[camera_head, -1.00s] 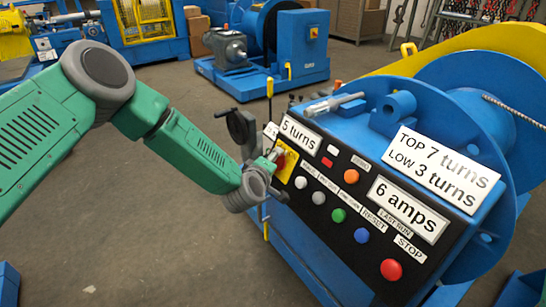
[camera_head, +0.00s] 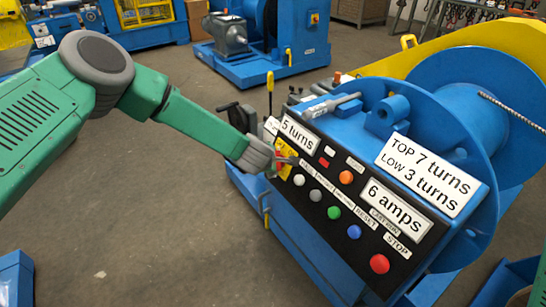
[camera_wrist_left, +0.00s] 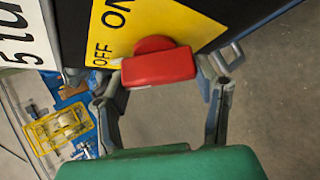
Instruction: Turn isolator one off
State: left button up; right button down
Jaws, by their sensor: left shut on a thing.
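The isolator is a red handle (camera_wrist_left: 160,67) on a yellow plate (camera_wrist_left: 185,25) marked OFF and ON. In the left wrist view the handle lies across the picture, its left end close to the word OFF. In the head view the yellow plate (camera_head: 286,172) is at the upper left of the black control panel, partly hidden by my gripper. My left gripper (camera_head: 280,163) is at the plate, with its fingers (camera_wrist_left: 163,82) at either end of the red handle, shut on it. My right gripper is not in view.
The black panel carries a red stop button (camera_head: 380,264), a green button (camera_head: 334,213), a blue button (camera_head: 354,232) and an orange button (camera_head: 346,177) to the right of my gripper. A blue drum (camera_head: 450,100) stands behind. The floor (camera_head: 150,230) at left is clear.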

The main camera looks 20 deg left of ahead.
pick_arm(q)
jog(key=shift+a+f+n, duration=0.15)
jog(key=shift+n, duration=0.25)
jog(key=o, duration=1.2)
jog(key=shift+g, duration=0.3)
jog(key=v, duration=1.1)
jog(key=shift+s+a+r, duration=0.15)
jog(key=shift+s+r, duration=0.1)
jog(key=shift+s, duration=0.05)
